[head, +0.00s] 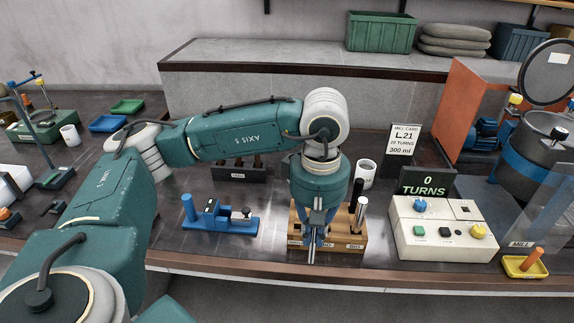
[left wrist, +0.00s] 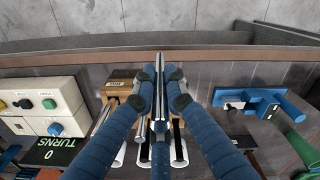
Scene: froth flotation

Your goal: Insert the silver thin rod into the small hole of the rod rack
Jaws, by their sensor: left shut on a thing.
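The wooden rod rack (head: 349,243) stands near the front edge of the bench, with labels on its front face. It also shows in the left wrist view (left wrist: 118,90). A black rod (head: 355,194) and a thicker silver rod (head: 361,211) stand upright at its right side. My left gripper (head: 312,246) points down at the rack's left part, hiding much of it. In the left wrist view its fingers (left wrist: 161,90) are shut on the silver thin rod (left wrist: 160,68). The small hole and the rod's lower end cannot be made out. My right gripper is out of view.
A blue stand (head: 222,217) sits left of the rack. A control box (head: 445,230) with buttons and a TURNS display (head: 430,183) stand to the right. A white cup (head: 365,173) is behind the rack. A yellow tray (head: 525,265) lies at far right.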

